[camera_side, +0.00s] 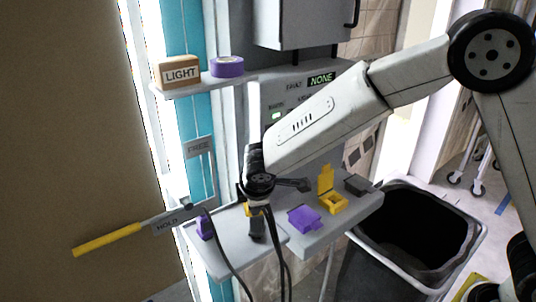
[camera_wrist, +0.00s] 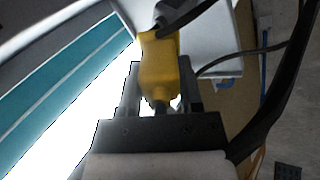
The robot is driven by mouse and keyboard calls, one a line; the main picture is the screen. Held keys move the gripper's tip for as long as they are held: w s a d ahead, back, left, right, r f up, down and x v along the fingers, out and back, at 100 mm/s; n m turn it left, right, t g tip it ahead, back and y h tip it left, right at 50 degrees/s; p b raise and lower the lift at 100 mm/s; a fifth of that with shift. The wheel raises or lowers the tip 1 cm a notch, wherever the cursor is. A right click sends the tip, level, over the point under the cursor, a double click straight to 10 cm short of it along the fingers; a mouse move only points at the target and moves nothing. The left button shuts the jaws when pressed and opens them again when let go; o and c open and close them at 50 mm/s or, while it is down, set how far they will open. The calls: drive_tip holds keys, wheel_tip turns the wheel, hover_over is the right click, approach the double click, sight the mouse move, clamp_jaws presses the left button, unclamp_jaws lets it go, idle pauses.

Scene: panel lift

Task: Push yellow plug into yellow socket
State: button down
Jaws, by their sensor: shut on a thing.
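In the wrist view my gripper (camera_wrist: 160,82) is shut on the yellow plug (camera_wrist: 159,60), with a dark finger on each side and a dark cable beyond. In the side view my gripper (camera_side: 256,218) is above the front grey shelf, and only a small part of the yellow plug (camera_side: 249,211) shows beside it. The yellow socket (camera_side: 334,203) is on the shelf to the right, with its yellow lid standing up. The plug is apart from the socket, to its left. The wrist view does not show the socket.
A purple socket (camera_side: 304,219) with its cover down is left of the yellow one, and a dark socket (camera_side: 357,186) is right. A purple plug (camera_side: 204,228) stands at the shelf's left. Cables hang below my gripper. A yellow-handled lever (camera_side: 107,240) juts left; a black bin (camera_side: 420,235) stands right.

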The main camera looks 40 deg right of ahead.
drive_tip(key=s+d+f+m+g+h, duration=0.2)
drive_tip(key=s+d+m+g, duration=0.15)
drive_tip(key=d+m, duration=0.4)
drive_tip(key=s+d+f+m+g+h, duration=0.1)
drive_tip(key=s+d+f+m+g, duration=0.1)
drive_tip(key=s+d+m, duration=0.55)
drive_tip(key=w+d+r+n+y, duration=0.2)
drive_tip(key=w+d+r+y, duration=0.3)
drive_tip(key=w+d, duration=0.5)
drive_tip(key=shift+d, duration=1.25)
drive_tip(key=shift+s+f, duration=0.1)
drive_tip(key=shift+f, duration=0.1)
drive_tip(key=shift+f, duration=3.6)
drive_tip(key=shift+f, duration=0.7)
drive_tip(key=shift+c, duration=0.8)
unclamp_jaws()
